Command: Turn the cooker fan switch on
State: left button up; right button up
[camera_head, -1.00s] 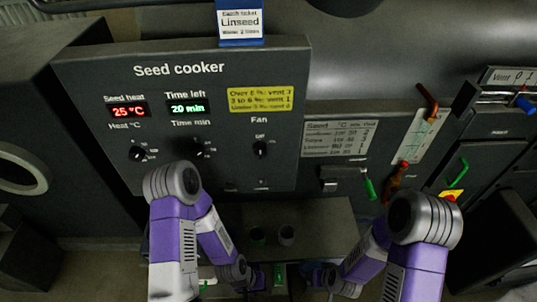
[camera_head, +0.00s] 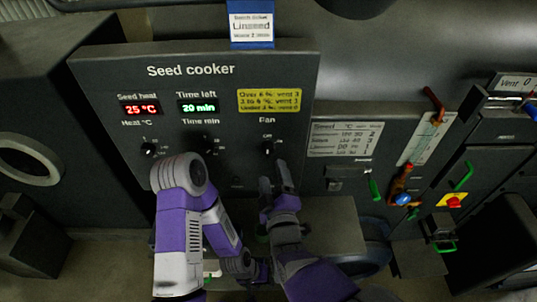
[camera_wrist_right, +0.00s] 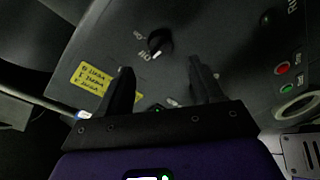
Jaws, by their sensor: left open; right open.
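The fan switch is a black knob (camera_head: 268,148) under the word "Fan" on the seed cooker panel (camera_head: 225,125). In the right wrist view the knob (camera_wrist_right: 160,41) shows upside down, with its white mark towards the label that reads like "Off". My right gripper (camera_head: 273,176) is open just below the knob in the head view. In the wrist view its fingers (camera_wrist_right: 160,76) are spread to either side of the knob's line, with the knob beyond the tips and apparently untouched. My left gripper (camera_head: 262,272) is low in the head view, open, partly hidden by its arm.
Heat knob (camera_head: 149,149) and time knob (camera_head: 208,147) sit left of the fan knob; my left arm is close under the time knob. A yellow label (camera_head: 269,101) is above. Red-handled and green-handled levers (camera_head: 401,186) (camera_head: 374,188) stand to the right.

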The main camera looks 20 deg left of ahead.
aim_at(268, 154)
jog(key=x, duration=0.7)
jog(key=shift+w+a, duration=0.15)
jog(key=shift+w, duration=0.05)
jog(key=c, duration=1)
jog(key=shift+f+m+b, duration=0.1)
jog(key=shift+m+b, duration=0.5)
jog(key=shift+b, duration=0.25)
jog(key=shift+c, duration=0.2)
jog(key=m+t+b, duration=0.1)
jog(key=m+b, duration=0.6)
jog(key=b, duration=0.1)
jog(key=shift+f, duration=0.15)
jog(key=shift+m+t+b, duration=0.3)
jog(key=shift+m+b, duration=1.55)
jog(key=shift+m, duration=0.35)
